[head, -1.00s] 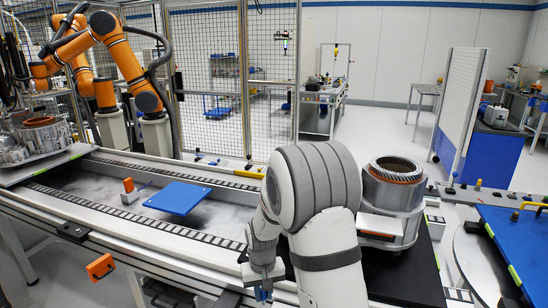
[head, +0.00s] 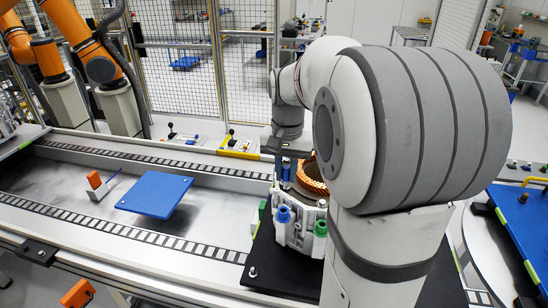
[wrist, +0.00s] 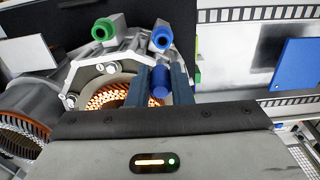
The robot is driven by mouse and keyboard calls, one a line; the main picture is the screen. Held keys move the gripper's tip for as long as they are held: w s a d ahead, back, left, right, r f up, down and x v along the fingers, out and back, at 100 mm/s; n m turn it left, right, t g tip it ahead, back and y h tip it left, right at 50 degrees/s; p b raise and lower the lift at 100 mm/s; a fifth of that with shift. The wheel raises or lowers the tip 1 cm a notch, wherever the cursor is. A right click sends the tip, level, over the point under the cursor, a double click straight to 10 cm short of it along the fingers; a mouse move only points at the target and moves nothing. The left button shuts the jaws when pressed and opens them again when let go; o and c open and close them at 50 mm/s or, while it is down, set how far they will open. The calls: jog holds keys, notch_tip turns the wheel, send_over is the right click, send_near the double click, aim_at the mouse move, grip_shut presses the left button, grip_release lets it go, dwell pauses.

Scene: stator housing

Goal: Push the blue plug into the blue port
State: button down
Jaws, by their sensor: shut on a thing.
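The stator housing (head: 294,236) stands on a black mat, its copper winding (wrist: 112,95) showing inside. The blue port (wrist: 160,38) and the green port (wrist: 103,30) sit side by side on its edge. In the head view the blue port (head: 283,214) is left of the green port (head: 320,228). My gripper (wrist: 161,82) is shut on the blue plug (wrist: 160,84), a short blue cylinder between its two fingers. In the wrist view the plug lines up with the blue port, with a gap between them in the picture. In the head view my arm covers the housing's right side.
A conveyor with a blue plate (head: 155,194) and a small orange-and-white block (head: 97,184) lies to the left. Another stator (wrist: 25,130) shows at the left of the wrist view. A blue-topped table (head: 524,220) stands at the right.

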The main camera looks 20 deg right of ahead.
jog(key=shift+a, duration=0.2)
jog(key=shift+f+b, duration=0.35)
jog(key=shift+f, duration=0.05)
jog(key=shift+f+b, duration=1.95)
jog(key=shift+f, duration=0.8)
jog(key=shift+f+b, duration=1.35)
jog(key=shift+f, duration=0.55)
jog(key=c, duration=1)
grip_release()
jog(key=shift+o, duration=0.2)
jog(key=shift+r, duration=0.15)
